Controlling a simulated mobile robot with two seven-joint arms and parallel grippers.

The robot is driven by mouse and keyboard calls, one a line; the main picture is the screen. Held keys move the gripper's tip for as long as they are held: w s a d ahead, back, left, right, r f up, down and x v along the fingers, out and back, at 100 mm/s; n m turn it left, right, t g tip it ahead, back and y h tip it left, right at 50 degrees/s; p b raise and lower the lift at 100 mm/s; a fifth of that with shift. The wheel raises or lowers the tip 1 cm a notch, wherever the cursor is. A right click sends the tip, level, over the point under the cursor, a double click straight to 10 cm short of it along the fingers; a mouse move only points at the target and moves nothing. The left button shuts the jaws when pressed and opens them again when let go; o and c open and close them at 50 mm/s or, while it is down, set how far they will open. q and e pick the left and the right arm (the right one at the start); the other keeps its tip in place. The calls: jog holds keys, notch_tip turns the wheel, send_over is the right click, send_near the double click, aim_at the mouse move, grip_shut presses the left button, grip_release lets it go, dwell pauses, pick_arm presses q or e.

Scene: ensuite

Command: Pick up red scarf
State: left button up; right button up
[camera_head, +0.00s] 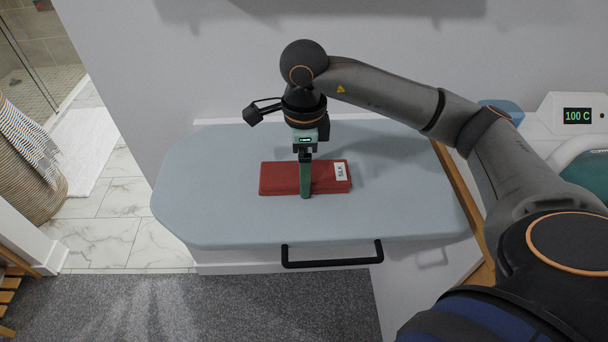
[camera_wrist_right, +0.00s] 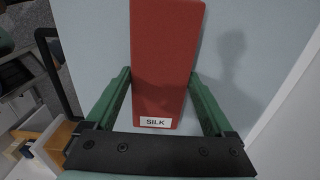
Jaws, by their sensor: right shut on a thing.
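The red scarf (camera_head: 277,178) is a folded flat rectangle with a white "SILK" label at its right end, on a light blue padded board. In the right wrist view the scarf (camera_wrist_right: 167,60) lies between the green fingers, with its label near the gripper's palm. My right gripper (camera_head: 305,190) points down over the middle of the scarf and is shut on it, across its narrow width. In the wrist view the right gripper (camera_wrist_right: 162,105) has a finger along each long side. Whether the scarf touches the board cannot be told. My left gripper is not in view.
The light blue board (camera_head: 210,200) has free room around the scarf and a black handle (camera_head: 332,262) at its front edge. A device with a "100 C" display (camera_head: 577,116) stands at the right. A woven basket (camera_head: 30,170) stands on the floor at the left.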

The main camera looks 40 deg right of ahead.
jog(key=c, duration=0.4)
jog(key=shift+r, duration=0.1)
